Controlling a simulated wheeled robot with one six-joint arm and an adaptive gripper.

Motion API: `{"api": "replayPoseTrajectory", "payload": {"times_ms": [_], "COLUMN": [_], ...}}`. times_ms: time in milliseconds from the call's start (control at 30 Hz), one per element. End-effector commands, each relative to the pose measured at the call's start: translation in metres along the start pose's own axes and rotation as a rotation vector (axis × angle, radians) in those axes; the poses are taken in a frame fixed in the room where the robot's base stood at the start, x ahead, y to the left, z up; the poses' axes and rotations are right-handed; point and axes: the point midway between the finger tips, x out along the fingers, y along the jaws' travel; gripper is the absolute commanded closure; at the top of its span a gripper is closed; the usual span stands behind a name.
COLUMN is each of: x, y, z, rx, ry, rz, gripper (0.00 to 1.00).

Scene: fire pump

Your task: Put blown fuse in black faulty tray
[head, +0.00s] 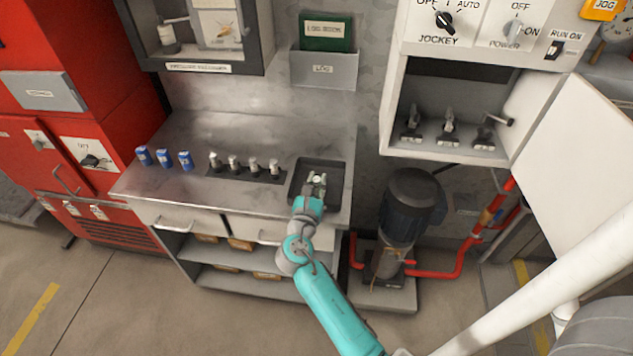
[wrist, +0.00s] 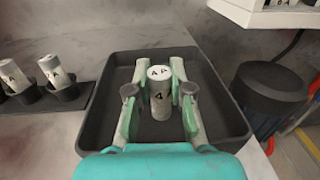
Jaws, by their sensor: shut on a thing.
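The black tray (head: 335,172) sits at the right end of the metal bench. My gripper (head: 317,181) is over the tray with its fingers down inside the tray's outline. In the wrist view my gripper (wrist: 160,92) is shut on a white and grey cylindrical fuse (wrist: 160,76), which stands upright between the fingers. The fuse's top has dark lettering. The black tray also shows in the wrist view (wrist: 108,85), with its rim around the fuse and fingers. Whether the fuse touches the tray floor I cannot tell.
A dark rack (head: 245,173) with several grey fuses stands left of the tray. Several blue cylinders (head: 164,158) stand further left on the bench (head: 190,130). A dark motor pump (head: 410,205) is right of the bench. An open white cabinet (head: 450,152) hangs above it.

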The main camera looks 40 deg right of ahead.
Motion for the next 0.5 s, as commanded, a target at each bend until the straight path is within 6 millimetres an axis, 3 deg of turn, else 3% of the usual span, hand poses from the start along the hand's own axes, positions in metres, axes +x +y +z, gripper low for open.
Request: {"api": "replayPoseTrajectory", "payload": {"times_ms": [367,400,500], "x": [0.0001,0.0001,0.0001], "y": [0.0002,0.0002,0.0002], "z": [-0.0031,-0.0037,-0.0033], "rx": [0.0,0.0,0.0], "ry": [0.0,0.0,0.0], "rz": [0.0,0.0,0.0], "gripper": [1.0,0.77,0.54]}}
